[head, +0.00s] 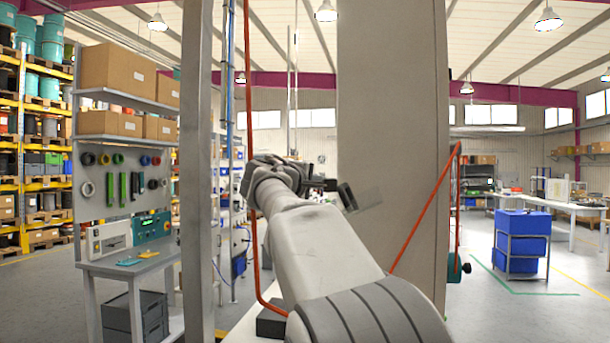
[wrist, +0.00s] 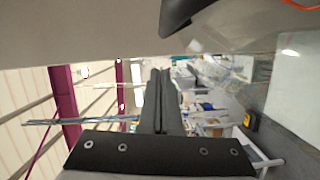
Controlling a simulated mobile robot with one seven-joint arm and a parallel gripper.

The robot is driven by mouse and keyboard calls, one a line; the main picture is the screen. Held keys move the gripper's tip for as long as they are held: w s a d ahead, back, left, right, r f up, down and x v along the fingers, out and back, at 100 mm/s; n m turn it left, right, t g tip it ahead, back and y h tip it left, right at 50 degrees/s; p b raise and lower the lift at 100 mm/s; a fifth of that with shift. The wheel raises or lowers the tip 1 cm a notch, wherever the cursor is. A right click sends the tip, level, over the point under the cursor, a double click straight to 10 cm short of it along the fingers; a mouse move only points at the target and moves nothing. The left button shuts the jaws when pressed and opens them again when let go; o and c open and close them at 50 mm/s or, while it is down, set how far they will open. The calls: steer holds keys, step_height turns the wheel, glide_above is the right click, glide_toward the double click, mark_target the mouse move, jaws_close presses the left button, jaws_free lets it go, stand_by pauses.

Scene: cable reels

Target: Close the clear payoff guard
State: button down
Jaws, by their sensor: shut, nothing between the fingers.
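The clear payoff guard looks like a see-through panel; a small pale part of it (head: 370,197) shows just right of my gripper in the head view. In the wrist view what looks like the clear guard (wrist: 235,48) spans the upper right, beside and beyond the fingers. My gripper (head: 346,196) is at the end of my outstretched arm, in front of the broad grey column. In the wrist view my gripper (wrist: 160,72) has its two dark fingers together with nothing between them. I cannot tell whether they touch the guard. Its hinge and most of its outline are hidden or too faint.
A broad grey column (head: 392,110) stands directly behind my gripper, with orange-red tubing (head: 430,212) on both sides. A narrower grey post (head: 196,150) stands to the left. A workbench (head: 130,262) is at left; a blue bin (head: 522,235) stands at right. Open floor lies at right.

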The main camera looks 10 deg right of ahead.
steer(key=shift+s+d+f, duration=0.1)
steer(key=shift+s+d, duration=0.25)
steer(key=shift+d, duration=0.2)
steer(key=shift+s+d, duration=0.3)
steer(key=shift+d, duration=0.2)
steer(key=shift+d+f, duration=0.1)
steer(key=shift+d, duration=0.15)
steer(key=shift+d, duration=0.15)
